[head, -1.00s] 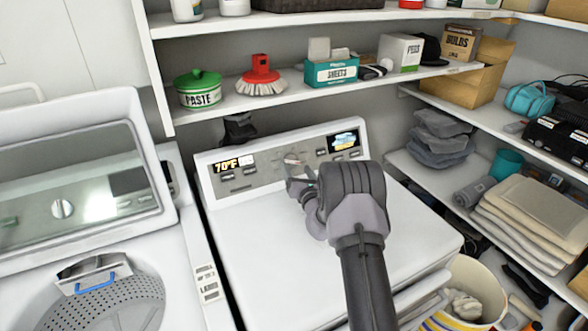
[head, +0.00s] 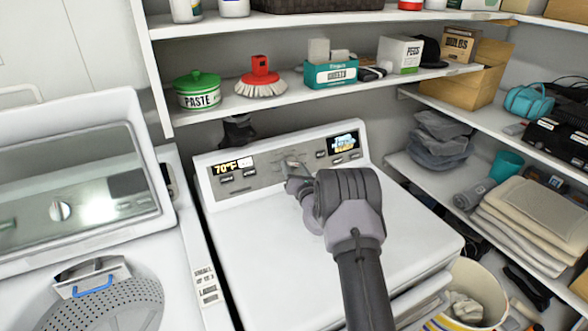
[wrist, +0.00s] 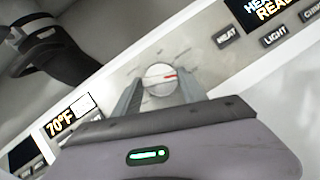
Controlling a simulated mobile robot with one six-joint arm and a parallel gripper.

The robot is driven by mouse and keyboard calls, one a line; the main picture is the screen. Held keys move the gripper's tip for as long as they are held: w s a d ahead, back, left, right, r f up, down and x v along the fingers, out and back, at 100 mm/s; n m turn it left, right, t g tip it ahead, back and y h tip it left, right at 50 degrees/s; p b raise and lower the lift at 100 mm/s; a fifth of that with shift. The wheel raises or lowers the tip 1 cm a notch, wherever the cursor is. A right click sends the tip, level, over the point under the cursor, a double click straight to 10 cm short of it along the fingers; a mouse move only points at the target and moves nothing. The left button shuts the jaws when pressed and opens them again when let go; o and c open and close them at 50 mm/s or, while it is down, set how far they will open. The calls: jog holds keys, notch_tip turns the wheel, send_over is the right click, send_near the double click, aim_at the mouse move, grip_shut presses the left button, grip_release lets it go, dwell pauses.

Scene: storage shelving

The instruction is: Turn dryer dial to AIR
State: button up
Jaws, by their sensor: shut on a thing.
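The dryer (head: 320,240) is white, with a grey control panel on its raised back. The labels around the dial are too small to read. My gripper (wrist: 158,92) has one finger on each side of the dial and is shut on it. In the head view my gripper (head: 293,177) reaches the middle of the panel, and its fingers hide part of the dial.
A 70°F display (head: 226,168) is left of the dial, and a lit screen (head: 344,143) is right. HEAT (wrist: 228,35) and LIGHT (wrist: 275,36) buttons sit nearby. A washer (head: 75,215) stands left. A shelf (head: 300,95) with boxes runs above; a basket (head: 470,310) is front right.

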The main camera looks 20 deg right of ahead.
jog(key=n+b, duration=0.1)
jog(key=n+y+b, duration=0.2)
jog(key=shift+d+f+n+t, duration=0.2)
jog(key=shift+f+n+t, duration=0.1)
jog(key=shift+n, duration=0.1)
jog(key=n+y+b, duration=0.1)
jog(key=n, duration=0.1)
jog(key=n+y+b, duration=0.1)
jog(key=n+b, duration=0.1)
jog(key=n, duration=0.1)
jog(key=n+y+b, duration=0.1)
jog(key=n+y, duration=0.1)
jog(key=shift+d+r+g, duration=0.15)
jog(key=shift+d+g, duration=0.1)
jog(key=shift+g, duration=0.15)
jog(key=n+y+b, duration=0.1)
jog(key=n, duration=0.2)
jog(key=n+g+y+b, duration=0.1)
jog(key=n, duration=0.2)
jog(key=shift+d+r+b, duration=0.15)
jog(key=shift+b, duration=0.25)
jog(key=shift+w+d+r+n+g+y+b, duration=0.1)
jog(key=shift+n+g+y, duration=0.25)
jog(key=shift+n, duration=0.55)
jog(key=shift+s+a+r+n+g+y+b, duration=0.1)
jog(key=shift+n+g+y, duration=0.1)
jog(key=shift+n+g, duration=0.55)
jog(key=shift+w+d+r+n+g+y+b, duration=0.1)
jog(key=shift+n+g+y, duration=0.2)
jog(key=shift+n, duration=0.75)
